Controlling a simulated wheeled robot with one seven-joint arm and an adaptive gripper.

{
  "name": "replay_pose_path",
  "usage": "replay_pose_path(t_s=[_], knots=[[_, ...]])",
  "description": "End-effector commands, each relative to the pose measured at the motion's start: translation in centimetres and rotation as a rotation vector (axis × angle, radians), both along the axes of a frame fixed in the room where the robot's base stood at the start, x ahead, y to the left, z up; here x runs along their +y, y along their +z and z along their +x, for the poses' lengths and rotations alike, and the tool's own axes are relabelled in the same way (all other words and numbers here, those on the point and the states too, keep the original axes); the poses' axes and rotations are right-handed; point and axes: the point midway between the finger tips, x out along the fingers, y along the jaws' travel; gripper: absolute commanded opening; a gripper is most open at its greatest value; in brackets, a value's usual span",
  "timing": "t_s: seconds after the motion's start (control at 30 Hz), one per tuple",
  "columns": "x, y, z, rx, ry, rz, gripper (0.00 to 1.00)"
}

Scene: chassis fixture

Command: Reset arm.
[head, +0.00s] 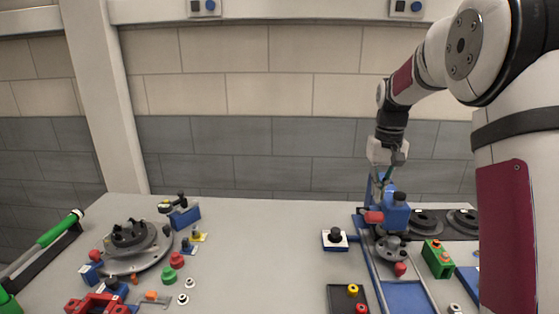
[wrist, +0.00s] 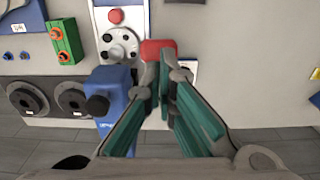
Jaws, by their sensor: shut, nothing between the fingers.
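My gripper (head: 386,184) hangs fingers down over the blue fixture at the right of the table in the head view. In the wrist view the gripper (wrist: 166,76) has its tips together with nothing between them. The tips overlap a red block (wrist: 158,48) in that view; I cannot tell whether they touch it. The red block (head: 373,217) also shows in the head view, beside a blue block (head: 397,217) with a black knob. The blue block (wrist: 116,132) is left of the fingers in the wrist view.
A grey round part (head: 392,248) sits in front of the blue block. A green block (head: 437,259) and dark discs (head: 425,222) stand to its right. A round grey fixture (head: 130,245) and several small coloured parts fill the table's left. The middle of the table (head: 265,240) is clear.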

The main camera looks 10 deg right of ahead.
Motion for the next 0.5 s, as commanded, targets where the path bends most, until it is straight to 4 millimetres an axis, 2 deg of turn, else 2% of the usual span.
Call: replay_pose_path(t_s=[0.17,0.3,0.5], knots=[[2.3,3.5,-2.6,-0.054,0.021,-0.009,0.00],[5.0,6.7,-6.3,-0.117,0.047,-0.018,0.00],[8.5,9.7,-12.3,-0.206,0.083,-0.029,0.00]])
